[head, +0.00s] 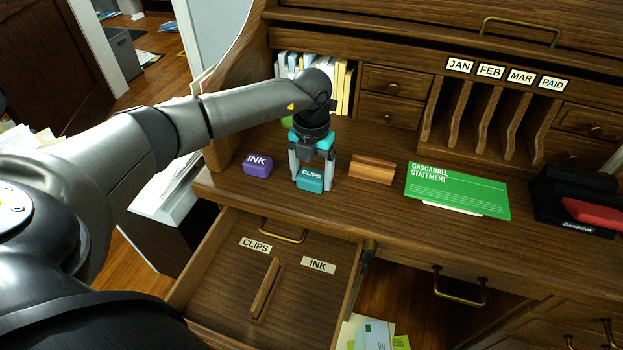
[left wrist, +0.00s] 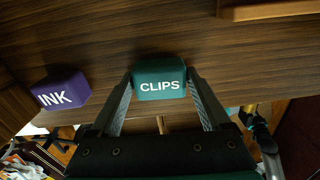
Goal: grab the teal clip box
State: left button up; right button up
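The teal clip box (head: 310,177), labelled CLIPS, stands on the desk top near its front edge. My left gripper (head: 312,172) points down over it, with one finger on each side of the box. In the left wrist view the box (left wrist: 159,80) lies between the two fingertips (left wrist: 159,76), very close to both. The fingers look spread, and I cannot make out firm contact. The box appears to rest on the desk. My right gripper is in neither view.
A purple INK box (head: 257,165) stands left of the clip box, and a wooden block (head: 372,170) stands right. A green statement (head: 457,192) lies farther right. Below, an open drawer (head: 225,285) has CLIPS and INK labels and a divider. Pigeonholes (head: 490,115) rise behind.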

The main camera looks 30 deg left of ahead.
pick_arm(q)
jog(key=c, duration=1)
jog(key=shift+o, duration=0.2)
